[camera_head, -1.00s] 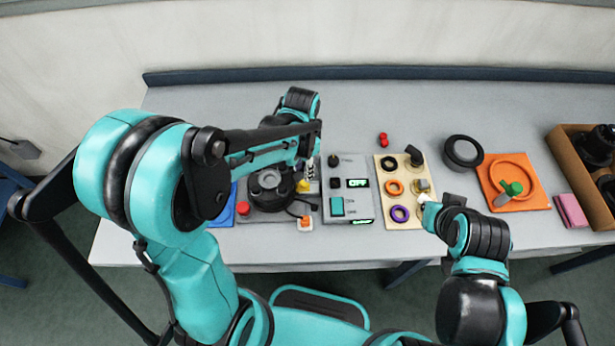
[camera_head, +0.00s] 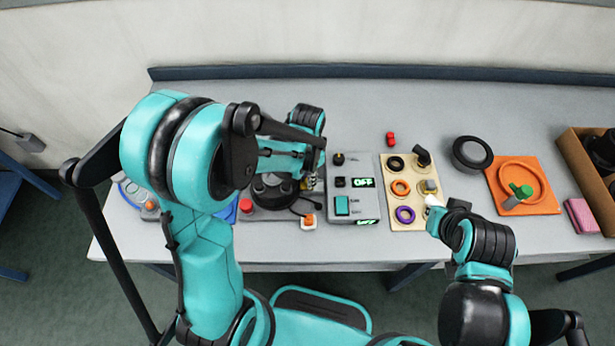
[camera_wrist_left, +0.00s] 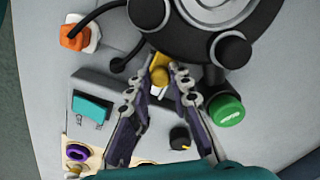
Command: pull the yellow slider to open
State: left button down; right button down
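The yellow slider (camera_wrist_left: 160,76) shows in the left wrist view, beside a large round black part (camera_wrist_left: 215,15). My left gripper (camera_wrist_left: 166,72) has its two fingertips close together around the slider; I cannot tell whether they press on it. In the head view my left gripper (camera_head: 312,180) reaches down beside the black round device (camera_head: 272,188), and the arm hides most of the slider. My right gripper (camera_head: 432,203) is near the front edge of the beige board; its fingers are too small to read.
A grey panel (camera_head: 368,208) with a teal switch (camera_head: 342,205) stands right of the left gripper. The beige board (camera_head: 416,220) holds coloured rings. An orange-and-white block (camera_head: 309,222) lies in front. An orange plate (camera_head: 545,205) and a cardboard box (camera_head: 588,186) are at right.

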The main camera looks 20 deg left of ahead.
pick_arm(q)
jog(key=shift+w+d, duration=0.2)
jog(key=shift+d, duration=0.55)
jog(key=shift+w+d, duration=0.2)
jog(key=shift+d, duration=0.5)
jog(key=c, duration=1.7)
grip_release()
jog(key=shift+o, duration=0.3)
jog(key=shift+d, duration=0.1)
jog(key=shift+r, duration=0.1)
jog(key=shift+r, duration=0.35)
notch_tip(320, 180, up, 11)
jog(key=shift+r, duration=0.1)
